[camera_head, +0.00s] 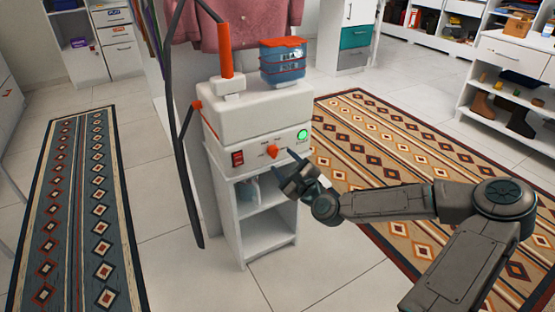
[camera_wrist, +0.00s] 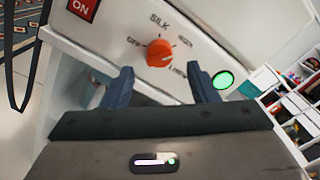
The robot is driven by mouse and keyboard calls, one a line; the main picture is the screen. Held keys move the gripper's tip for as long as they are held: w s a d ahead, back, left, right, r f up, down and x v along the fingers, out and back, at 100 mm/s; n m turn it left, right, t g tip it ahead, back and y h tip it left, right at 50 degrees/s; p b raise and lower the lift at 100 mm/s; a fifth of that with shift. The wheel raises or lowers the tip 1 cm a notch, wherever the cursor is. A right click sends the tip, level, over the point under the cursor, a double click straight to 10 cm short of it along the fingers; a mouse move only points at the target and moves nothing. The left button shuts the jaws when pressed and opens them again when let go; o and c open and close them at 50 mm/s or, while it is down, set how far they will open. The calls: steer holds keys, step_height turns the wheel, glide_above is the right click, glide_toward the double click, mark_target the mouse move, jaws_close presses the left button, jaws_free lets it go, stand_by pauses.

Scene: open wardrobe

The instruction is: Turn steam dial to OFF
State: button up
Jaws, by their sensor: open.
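The orange steam dial (camera_head: 272,151) is on the front panel of the white steamer (camera_head: 255,108). In the wrist view the dial (camera_wrist: 159,53) sits among printed labels, with OFF at its left and SILK above it. A small white mark shows at its upper edge, near the SILK side; I cannot tell the exact setting. My gripper (camera_head: 285,162) is in front of the panel, close to the dial. In the wrist view its two fingers (camera_wrist: 160,72) are apart, below and to either side of the dial, with nothing between them. Contact with the dial is not visible.
A red ON switch (camera_wrist: 83,8) is left of the dial and a lit green light (camera_wrist: 223,80) is right of it. A blue container with an orange lid (camera_head: 283,64) stands on top. A dark hose (camera_head: 187,150) hangs at the left. A shelf cabinet (camera_head: 268,232) supports the steamer.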

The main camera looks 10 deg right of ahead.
mark_target(277, 155)
steer(key=b+x, duration=0.1)
steer(key=x, duration=0.3)
steer(key=shift+w+a, duration=0.15)
steer(key=shift+w, duration=0.25)
steer(key=c, duration=1)
